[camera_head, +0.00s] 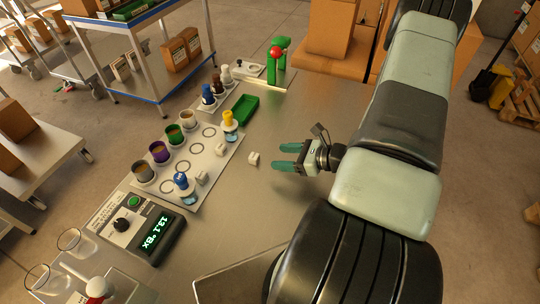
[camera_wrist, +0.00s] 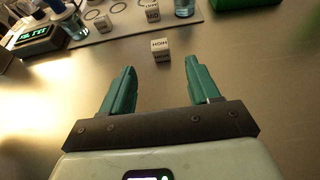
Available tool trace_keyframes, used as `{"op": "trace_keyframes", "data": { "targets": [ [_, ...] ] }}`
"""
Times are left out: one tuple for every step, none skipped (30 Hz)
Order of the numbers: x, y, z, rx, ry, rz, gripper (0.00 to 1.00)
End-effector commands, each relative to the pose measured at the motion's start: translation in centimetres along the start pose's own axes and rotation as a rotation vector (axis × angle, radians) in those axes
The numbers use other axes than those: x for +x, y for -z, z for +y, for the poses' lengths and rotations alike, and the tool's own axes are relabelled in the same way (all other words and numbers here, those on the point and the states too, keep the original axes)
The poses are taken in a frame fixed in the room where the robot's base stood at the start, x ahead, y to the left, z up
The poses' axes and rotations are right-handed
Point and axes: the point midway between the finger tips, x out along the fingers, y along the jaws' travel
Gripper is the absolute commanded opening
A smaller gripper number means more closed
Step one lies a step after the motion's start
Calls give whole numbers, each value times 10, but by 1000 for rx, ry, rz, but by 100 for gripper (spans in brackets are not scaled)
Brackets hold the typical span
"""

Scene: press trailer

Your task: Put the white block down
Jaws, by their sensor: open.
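A small white block (camera_head: 253,158) stands on the bare metal table, just right of the grey board. In the wrist view this block (camera_wrist: 160,49) has dark lettering and lies just beyond the fingertips, between their lines. Two similar white blocks sit on the board, one in the middle right (camera_head: 221,150) and one lower (camera_head: 202,177). My gripper (camera_head: 281,157) is open and empty, with its teal fingers pointing left toward the block on the table. No finger appears to touch it.
The grey board (camera_head: 213,163) carries coloured cups and bottles with blue and yellow tops. A green tray (camera_head: 239,109) and a green press (camera_head: 279,58) stand farther back. A meter with a lit display (camera_head: 155,238) is at front left. The table right of the board is largely clear.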

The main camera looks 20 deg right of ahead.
Motion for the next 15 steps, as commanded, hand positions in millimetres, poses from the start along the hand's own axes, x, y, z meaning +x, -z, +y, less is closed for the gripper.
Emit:
{"op": "trace_keyframes", "data": {
  "targets": [
    [-6, 0, 0, 1, 1, 0, 61],
    [-8, 0, 0, 1, 1, -1, 60],
    [-10, 0, 0, 1, 0, -1, 60],
    [-12, 0, 0, 2, 0, -1, 60],
    [-12, 0, 1, 2, 0, -1, 60],
    [-13, 0, 1, 2, -1, -1, 60],
    [-13, 0, 1, 2, -1, -1, 60],
    [-13, 0, 1, 2, -1, -1, 60],
    [-13, 0, 1, 2, -1, -1, 60],
    [-13, 0, 1, 2, -1, -1, 60],
    [-13, 0, 1, 1, -1, -1, 60],
    [-13, 0, 1, 1, -1, -1, 60],
    [-13, 0, 1, 1, -1, -1, 60],
    [-13, 0, 1, 1, -1, -1, 60],
    [-13, 0, 1, 1, -1, -1, 60]
  ]
}}
